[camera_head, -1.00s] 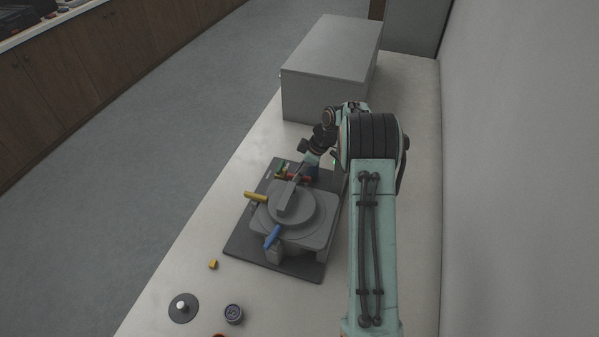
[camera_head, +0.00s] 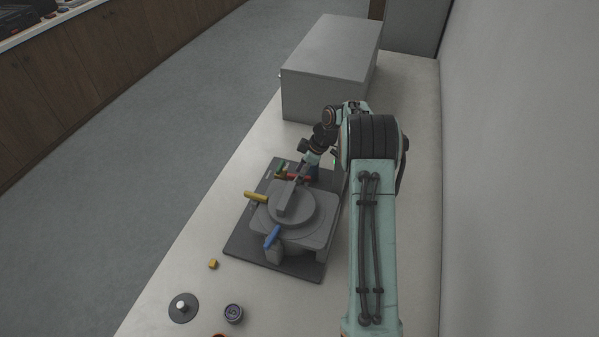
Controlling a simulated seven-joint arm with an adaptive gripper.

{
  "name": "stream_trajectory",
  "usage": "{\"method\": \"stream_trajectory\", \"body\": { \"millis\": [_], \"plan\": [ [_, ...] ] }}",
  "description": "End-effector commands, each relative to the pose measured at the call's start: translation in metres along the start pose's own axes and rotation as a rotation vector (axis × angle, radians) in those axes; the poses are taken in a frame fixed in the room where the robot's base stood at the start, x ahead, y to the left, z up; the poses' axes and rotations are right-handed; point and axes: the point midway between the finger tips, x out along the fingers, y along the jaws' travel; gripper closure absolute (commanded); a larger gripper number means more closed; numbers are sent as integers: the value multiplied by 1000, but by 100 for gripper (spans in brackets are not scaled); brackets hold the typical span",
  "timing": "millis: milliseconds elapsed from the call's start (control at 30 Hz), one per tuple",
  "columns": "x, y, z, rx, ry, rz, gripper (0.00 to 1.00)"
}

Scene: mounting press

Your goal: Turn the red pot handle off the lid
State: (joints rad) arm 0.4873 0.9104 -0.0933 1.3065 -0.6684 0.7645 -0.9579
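The grey press (camera_head: 317,232) stands on a dark base plate (camera_head: 243,246) on the bench. Its round grey lid (camera_head: 312,205) has a grey bar across the top. The red handle (camera_head: 299,178) is at the lid's far side, partly hidden by my gripper. A yellow handle (camera_head: 256,196) sticks out to the left and a blue handle (camera_head: 272,237) to the front. My gripper (camera_head: 297,177) is at the red handle, reaching down from the far right. Its fingers are small and partly hidden, so I cannot tell whether they are open or touching it.
A green part (camera_head: 282,168) sits near the red handle. A large grey box (camera_head: 325,75) stands behind the press. A yellow block (camera_head: 213,264), a grey disc with a white knob (camera_head: 183,308) and a small round jar (camera_head: 233,313) lie in front. The wall is close on the right.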

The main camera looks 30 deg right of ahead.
Motion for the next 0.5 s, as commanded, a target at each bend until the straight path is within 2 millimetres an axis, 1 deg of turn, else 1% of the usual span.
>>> {"method": "stream_trajectory", "body": {
  "millis": [67, 167, 267, 500],
  "plan": [
    [-2, 0, 0, 0, 0, 1, 61],
    [-12, 1, 0, 0, 2, 5, 61],
    [-31, 1, 0, 0, 2, 6, 61],
    [-86, 1, 0, 1, 2, 5, 61]
  ]
}}
